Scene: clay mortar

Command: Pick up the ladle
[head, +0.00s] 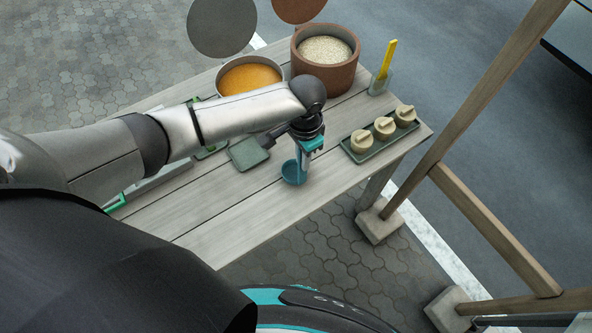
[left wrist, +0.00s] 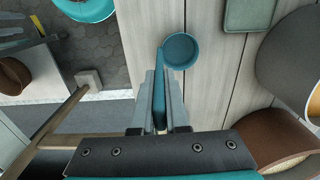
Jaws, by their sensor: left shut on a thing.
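The ladle (head: 292,173) is teal, with a round bowl and a straight handle. My left gripper (head: 304,158) is above the wooden table (head: 230,213), shut on the ladle's handle. In the left wrist view the handle runs between the two fingers of my left gripper (left wrist: 159,92), and the ladle's bowl (left wrist: 181,50) shows just past the fingertips. I cannot tell whether the bowl touches the table. My right gripper is not in view.
A green tray with several beige lidded pots (head: 384,127) stands right of the gripper. A pot of orange soup (head: 249,77), a brown pot of grain (head: 325,57) and a holder with a yellow utensil (head: 384,66) stand behind. Wooden posts (head: 470,110) rise at right.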

